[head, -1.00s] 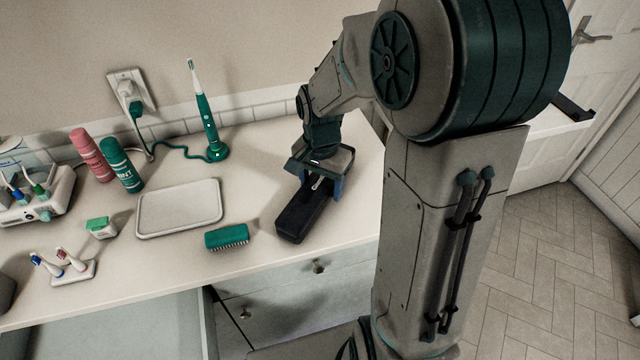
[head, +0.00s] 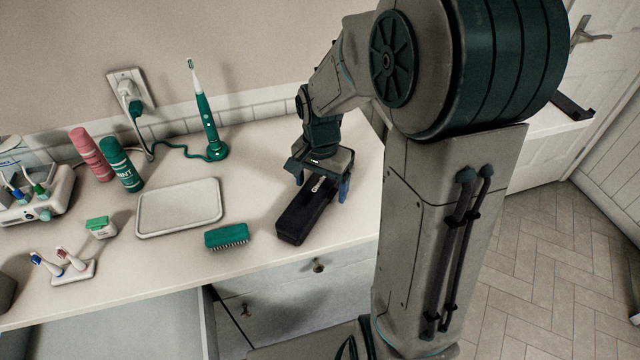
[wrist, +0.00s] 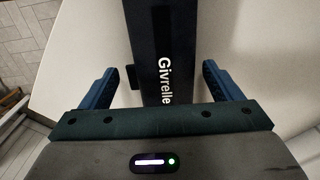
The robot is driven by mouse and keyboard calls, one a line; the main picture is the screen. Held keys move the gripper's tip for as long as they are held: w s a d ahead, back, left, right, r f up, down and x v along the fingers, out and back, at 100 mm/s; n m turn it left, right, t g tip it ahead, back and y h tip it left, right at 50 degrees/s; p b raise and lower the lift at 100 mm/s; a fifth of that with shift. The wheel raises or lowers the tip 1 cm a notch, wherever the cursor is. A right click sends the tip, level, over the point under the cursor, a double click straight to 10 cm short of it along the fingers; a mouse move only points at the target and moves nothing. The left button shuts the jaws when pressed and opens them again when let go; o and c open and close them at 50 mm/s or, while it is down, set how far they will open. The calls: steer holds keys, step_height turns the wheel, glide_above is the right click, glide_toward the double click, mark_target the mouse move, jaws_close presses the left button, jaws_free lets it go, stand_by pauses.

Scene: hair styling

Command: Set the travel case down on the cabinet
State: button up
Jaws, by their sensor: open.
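The travel case (head: 304,212) is a long black box lying on the cabinet's pale top (head: 262,268), near its front right edge. In the wrist view the case (wrist: 163,50) shows white lettering and runs between my fingers. My gripper (head: 322,184) is open above the far end of the case. In the wrist view my gripper's blue fingers (wrist: 160,85) stand apart, one on each side of the case, with a gap on both sides. The case's far end is partly hidden under my gripper in the head view.
A green brush (head: 227,236) lies left of the case, and a white tray (head: 180,208) beyond it. A green electric toothbrush (head: 208,120) stands at the back, its cord running to the wall. Spray cans (head: 121,165) and toothbrush holders are further left. An open drawer (head: 120,330) is below.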

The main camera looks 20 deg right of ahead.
step_height(320, 180, up, 11)
steer(key=s+f+n+t, duration=0.1)
steer(key=s+n+t, duration=0.1)
steer(key=s+n, duration=0.6)
steer(key=shift+s+a+n+t+p, duration=0.3)
steer(key=shift+s+n+t, duration=0.1)
steer(key=shift+s, duration=2.2)
steer(key=shift+f, duration=0.1)
